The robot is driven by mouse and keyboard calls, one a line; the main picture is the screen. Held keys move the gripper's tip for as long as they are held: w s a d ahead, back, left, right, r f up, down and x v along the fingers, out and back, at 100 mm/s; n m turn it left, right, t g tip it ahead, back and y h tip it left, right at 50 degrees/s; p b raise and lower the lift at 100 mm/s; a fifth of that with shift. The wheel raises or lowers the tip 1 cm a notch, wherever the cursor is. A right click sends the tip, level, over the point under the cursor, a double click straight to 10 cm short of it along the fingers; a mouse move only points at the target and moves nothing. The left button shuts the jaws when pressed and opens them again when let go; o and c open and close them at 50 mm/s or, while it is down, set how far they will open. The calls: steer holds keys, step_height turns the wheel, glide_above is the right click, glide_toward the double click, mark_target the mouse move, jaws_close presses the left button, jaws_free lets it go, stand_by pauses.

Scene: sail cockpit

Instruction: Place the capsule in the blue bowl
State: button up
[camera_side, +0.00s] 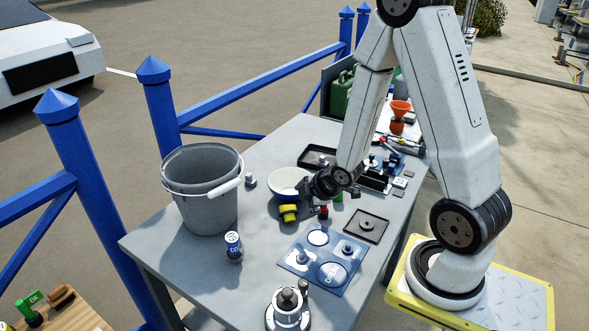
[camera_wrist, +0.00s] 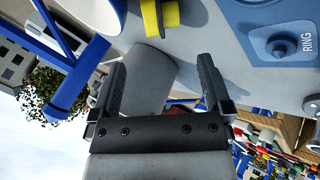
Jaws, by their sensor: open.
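The blue bowl (camera_side: 286,190), white inside, sits on the grey table in the side view, left of my gripper (camera_side: 313,191). My gripper is low over the table beside the bowl's right side, and its dark parts cover some of the objects there. In the wrist view my gripper (camera_wrist: 162,66) has its two fingers wide apart with nothing held between them. I cannot make out the capsule for certain. A small blue cylinder with white lettering (camera_side: 233,247) stands near the table's left edge. A yellow knobbed piece (camera_side: 288,213) lies in front of the bowl and shows in the wrist view (camera_wrist: 165,14).
A grey bucket (camera_side: 203,205) stands at the left. A blue panel (camera_side: 322,259) with round places lies at front, with a winch-like metal piece (camera_side: 288,306) nearer. A dark square tray (camera_side: 366,226) lies right. Tools and an orange funnel (camera_side: 400,110) crowd the back.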

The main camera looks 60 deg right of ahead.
steer(key=s+a+r+m+g+y, duration=0.1)
steer(key=s+a+r+m+g, duration=0.4)
steer(key=a+m, duration=0.5)
step_height(320, 180, up, 2)
steer(key=shift+s+a+r, duration=0.25)
steer(key=shift+s+a, duration=0.2)
steer(key=shift+s, duration=0.15)
steer(key=shift+w, duration=0.1)
steer(key=n+g, duration=0.3)
steer(key=n, duration=2.1)
glide_above(285, 208)
steer(key=shift+h, duration=0.4)
step_height(285, 208, down, 6)
steer(key=shift+w, duration=0.1)
steer(key=shift+w+d+f+n, duration=0.25)
steer(key=shift+d+n, duration=0.1)
steer(key=shift+n, duration=0.2)
steer(key=shift+w+d+f+n, duration=0.1)
steer(key=shift+d+f+n, duration=0.1)
steer(key=shift+d+n, duration=0.25)
